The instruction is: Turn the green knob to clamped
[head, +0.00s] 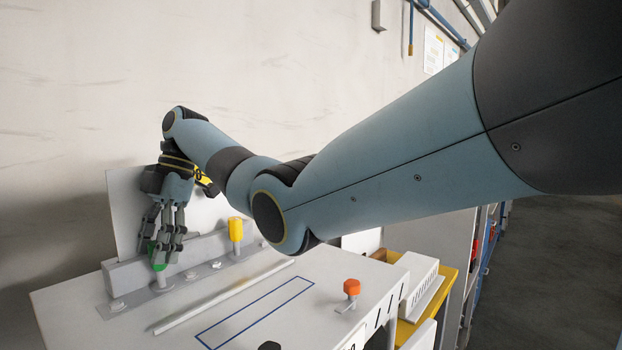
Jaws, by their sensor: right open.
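The green knob (158,259) sits on a grey fixture (128,286) at the back left of the white table. Part of the knob is hidden by the fingers of my right gripper (163,258). The gripper points down over the knob, with its fingers open around or in front of it. I cannot tell whether the fingers touch it. The knob's clamped mark cannot be made out. My left gripper is not in view.
A yellow knob (236,230) stands to the right on the same fixture. An orange-topped knob (351,287) stands at the table's front right. A white rod (222,297) and a blue-outlined rectangle (255,313) lie between. A yellow tray (408,330) is beside the table.

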